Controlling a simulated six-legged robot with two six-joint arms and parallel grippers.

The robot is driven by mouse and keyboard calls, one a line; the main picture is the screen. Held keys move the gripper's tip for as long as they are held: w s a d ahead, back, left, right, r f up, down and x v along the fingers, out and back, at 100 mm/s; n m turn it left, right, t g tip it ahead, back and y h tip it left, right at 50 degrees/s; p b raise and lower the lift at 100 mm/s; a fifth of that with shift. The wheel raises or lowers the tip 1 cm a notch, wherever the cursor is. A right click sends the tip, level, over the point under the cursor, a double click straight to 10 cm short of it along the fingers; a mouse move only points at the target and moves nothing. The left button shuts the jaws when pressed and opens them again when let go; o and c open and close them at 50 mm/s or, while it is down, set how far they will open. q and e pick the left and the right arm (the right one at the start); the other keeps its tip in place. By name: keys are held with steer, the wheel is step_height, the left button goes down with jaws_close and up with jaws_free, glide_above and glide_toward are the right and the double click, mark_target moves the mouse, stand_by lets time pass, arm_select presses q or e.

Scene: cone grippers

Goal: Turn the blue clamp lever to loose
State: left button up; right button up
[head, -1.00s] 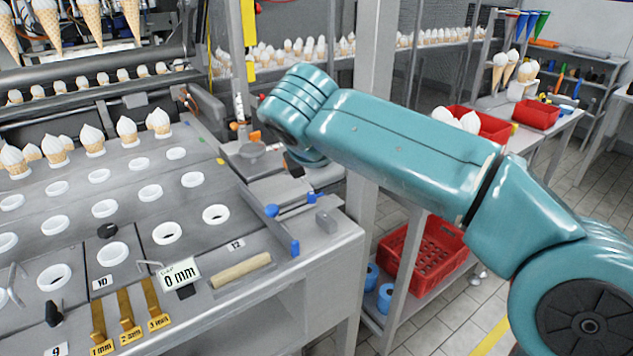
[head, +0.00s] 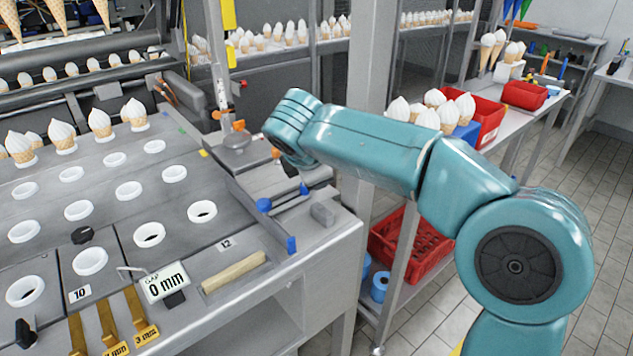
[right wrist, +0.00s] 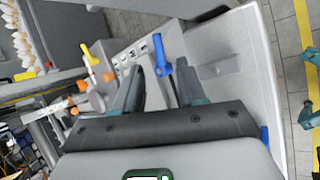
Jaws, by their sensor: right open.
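The blue clamp lever (right wrist: 162,55) is in the right wrist view, on a pale panel beside small dark-marked labels (right wrist: 130,58). Its blue handle points up in the picture, with a blue hub at its lower end. My right gripper (right wrist: 161,78) is open, and the lever shows in the gap between its two fingers, near the tips. I see no contact. In the head view my right forearm hides most of the gripper. A small blue piece below the wrist may be part of the lever. My left gripper is not in view.
A grey block (head: 323,213) and blue posts (head: 291,245) stand at the bench's right corner. A metal upright (head: 370,120) rises behind my arm. Red crates (head: 525,95) and cones stand on the side shelves. The tiled floor at right is clear.

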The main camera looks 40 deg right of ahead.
steer(key=x, duration=0.5)
steer(key=shift+w+d+f, duration=0.2)
steer(key=shift+f, duration=0.05)
jaws_close()
